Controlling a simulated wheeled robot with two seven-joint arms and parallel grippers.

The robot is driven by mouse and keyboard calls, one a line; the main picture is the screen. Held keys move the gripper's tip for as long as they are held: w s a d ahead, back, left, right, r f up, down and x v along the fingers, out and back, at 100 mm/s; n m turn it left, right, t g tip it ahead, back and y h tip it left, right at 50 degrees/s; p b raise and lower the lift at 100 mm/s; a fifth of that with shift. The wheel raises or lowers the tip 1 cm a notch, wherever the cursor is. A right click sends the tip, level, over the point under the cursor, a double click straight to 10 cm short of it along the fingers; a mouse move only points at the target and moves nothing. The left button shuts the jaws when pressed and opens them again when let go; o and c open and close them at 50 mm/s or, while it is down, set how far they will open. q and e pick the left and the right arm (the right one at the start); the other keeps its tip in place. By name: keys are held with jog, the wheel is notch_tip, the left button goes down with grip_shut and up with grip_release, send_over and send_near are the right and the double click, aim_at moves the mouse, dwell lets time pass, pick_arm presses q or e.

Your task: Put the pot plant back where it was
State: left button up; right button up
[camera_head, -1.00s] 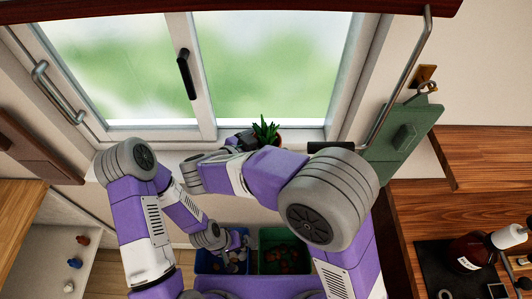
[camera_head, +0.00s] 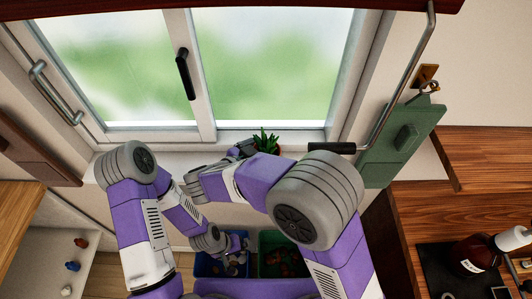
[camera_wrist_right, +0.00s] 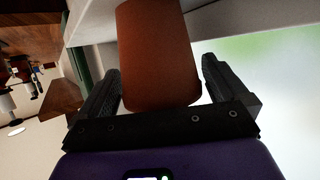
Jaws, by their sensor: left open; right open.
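The pot plant, green spiky leaves (camera_head: 266,141) in a brown pot (camera_wrist_right: 158,55), is at the window sill in the head view. The right forearm hides most of its pot there. My right gripper (camera_head: 243,149) is at the plant's left side. In the right wrist view the pot is between the two fingers of this gripper (camera_wrist_right: 160,85). The fingers are open, with a gap showing at the right finger; contact on the left is unclear. My left gripper (camera_head: 236,250) is open, low down by the blue bin, partly hidden by my arms.
The white window sill (camera_head: 90,165) runs below the closed window. A blue bin (camera_head: 203,268) and a green bin (camera_head: 262,268) with small items stand below. A green panel (camera_head: 398,145) and metal bar are right of the sill. A wooden counter with a brown bottle (camera_head: 470,254) is at right.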

jog(key=p+v, duration=0.5)
jog(key=v, duration=0.1)
jog(key=shift+a+r, duration=0.15)
jog(key=shift+r, duration=0.15)
jog(key=shift+s+a+r+p, duration=0.1)
jog(key=shift+s+a+p, duration=0.2)
jog(key=shift+s+a, duration=0.15)
